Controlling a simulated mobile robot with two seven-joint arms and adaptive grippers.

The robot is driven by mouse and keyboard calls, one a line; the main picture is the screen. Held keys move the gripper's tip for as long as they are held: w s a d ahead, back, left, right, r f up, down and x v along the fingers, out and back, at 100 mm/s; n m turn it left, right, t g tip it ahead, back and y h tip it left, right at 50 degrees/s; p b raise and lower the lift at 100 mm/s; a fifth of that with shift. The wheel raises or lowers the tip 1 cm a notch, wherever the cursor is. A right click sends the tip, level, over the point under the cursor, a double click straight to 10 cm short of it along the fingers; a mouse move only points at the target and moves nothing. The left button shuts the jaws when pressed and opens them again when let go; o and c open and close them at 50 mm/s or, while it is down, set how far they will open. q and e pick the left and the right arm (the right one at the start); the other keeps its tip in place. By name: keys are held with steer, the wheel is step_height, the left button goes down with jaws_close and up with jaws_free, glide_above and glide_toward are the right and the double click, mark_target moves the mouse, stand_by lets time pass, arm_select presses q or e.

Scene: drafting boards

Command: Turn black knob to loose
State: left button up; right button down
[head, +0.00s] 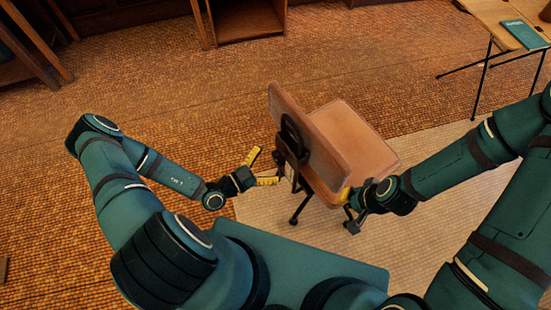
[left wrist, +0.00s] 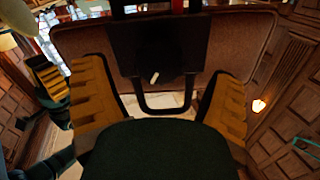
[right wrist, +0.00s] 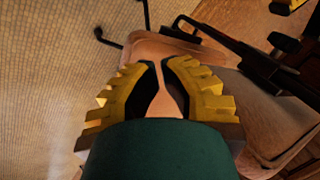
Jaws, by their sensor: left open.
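The chair's tan backrest (head: 308,135) carries a black bracket (head: 291,136) on its rear face. In the left wrist view the dark knob (left wrist: 158,60) shows faintly against the black bracket, with a small pale mark at its lower edge tilted slightly right. No lettering on it is readable. My left gripper (head: 268,167) is open and empty, just left of the bracket, its fingers wide either side of the knob in the left wrist view (left wrist: 157,85) and apart from it. My right gripper (head: 350,203) is closed at the backrest's near right end, with a tan edge between its fingers (right wrist: 160,68).
The chair seat (head: 362,140) extends behind the backrest, on a pale mat (head: 250,212) over brown flooring. A table (head: 490,12) with a teal book (head: 525,34) stands at the upper right. Wooden furniture (head: 245,22) stands at the back. Floor left of the chair is clear.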

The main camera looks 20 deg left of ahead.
arm_select(q)
steer(key=v, duration=0.8)
steer(key=shift+s+a, duration=0.2)
steer(key=shift+s, duration=0.1)
